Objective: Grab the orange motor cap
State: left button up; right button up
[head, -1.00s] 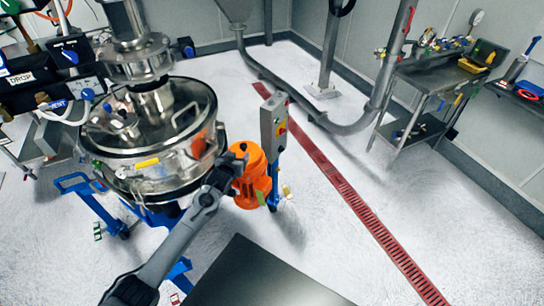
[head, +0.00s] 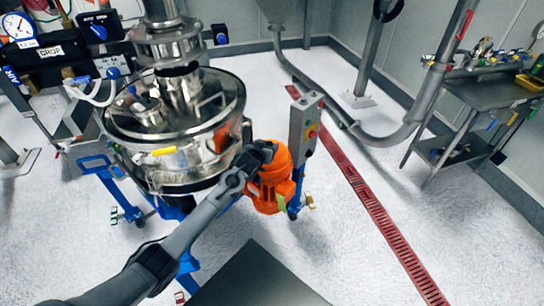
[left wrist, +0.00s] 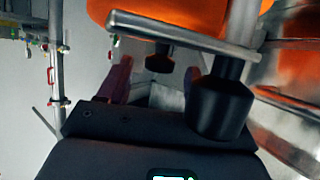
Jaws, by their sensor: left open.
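The orange motor (head: 270,190) stands upright beside the round steel sifter, and its cap (head: 283,160) is at the top. My left gripper (head: 266,150) is at the upper left of the cap and partly covers it. In the left wrist view the orange body (left wrist: 185,14) fills the top edge, with a dark knob below it. There the two fingers of my left gripper (left wrist: 155,78) are apart, with nothing visibly held between them. I cannot tell whether a finger touches the cap. My right gripper is not in view.
The steel sifter (head: 175,112) stands just left of the motor. A grey control box (head: 304,122) on a blue post is close on the motor's right. A red floor drain (head: 375,210) and a steel table (head: 470,100) lie further right, with open floor between.

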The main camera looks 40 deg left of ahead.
pick_arm(q)
jog(key=shift+w+a+f, duration=0.15)
jog(key=shift+w, duration=0.45)
jog(key=shift+s, duration=0.15)
jog(key=shift+f, duration=0.1)
jog(key=shift+c, duration=0.8)
grip_shut()
